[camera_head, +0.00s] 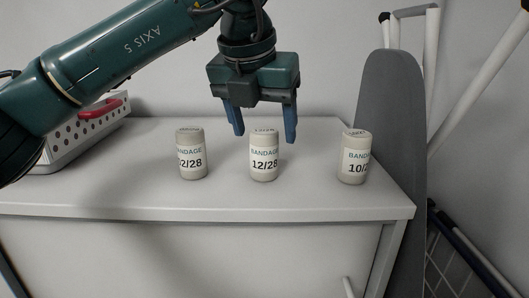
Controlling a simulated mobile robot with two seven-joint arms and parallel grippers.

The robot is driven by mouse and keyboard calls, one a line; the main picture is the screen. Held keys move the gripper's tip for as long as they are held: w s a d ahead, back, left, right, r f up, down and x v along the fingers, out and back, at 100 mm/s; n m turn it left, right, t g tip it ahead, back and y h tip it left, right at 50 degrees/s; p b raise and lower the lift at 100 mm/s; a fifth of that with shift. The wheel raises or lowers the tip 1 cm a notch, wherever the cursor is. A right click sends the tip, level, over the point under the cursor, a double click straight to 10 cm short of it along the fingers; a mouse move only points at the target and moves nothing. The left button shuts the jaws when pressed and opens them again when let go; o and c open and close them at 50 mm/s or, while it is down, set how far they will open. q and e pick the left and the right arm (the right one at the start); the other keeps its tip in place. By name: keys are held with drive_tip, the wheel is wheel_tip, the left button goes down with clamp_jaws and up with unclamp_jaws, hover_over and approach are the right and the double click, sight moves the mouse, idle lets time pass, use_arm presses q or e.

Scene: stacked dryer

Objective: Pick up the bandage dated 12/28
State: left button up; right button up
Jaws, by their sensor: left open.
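The bandage dated 12/28 (264,160) stands upright on the white cabinet top, in the middle of three similar beige rolls. My left gripper (263,132) is open, with its blue fingers pointing down. Its fingertips are above and around the upper part of the 12/28 bandage in the picture; I cannot tell the exact depth between them. To the left stands a bandage (191,158) whose label reads about 02/28, partly turned away. To the right stands a bandage (354,160) with a label starting 10/2, its end turned out of sight. My right gripper is not in view.
The white cabinet top (230,198) is clear around the rolls. A white perforated basket (78,135) with a red item (100,109) sits at the left, partly behind my arm. A grey ironing board (391,110) leans at the right, beside white poles (432,65).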

sight(265, 149)
use_arm(q)
drive_tip(key=shift+p+x, duration=0.45)
drive_tip(key=shift+x, duration=2.3)
drive_tip(key=shift+s+a, duration=0.1)
drive_tip(key=shift+a, duration=0.05)
drive_tip(key=shift+c, duration=0.4)
drive_tip(key=c, duration=1)
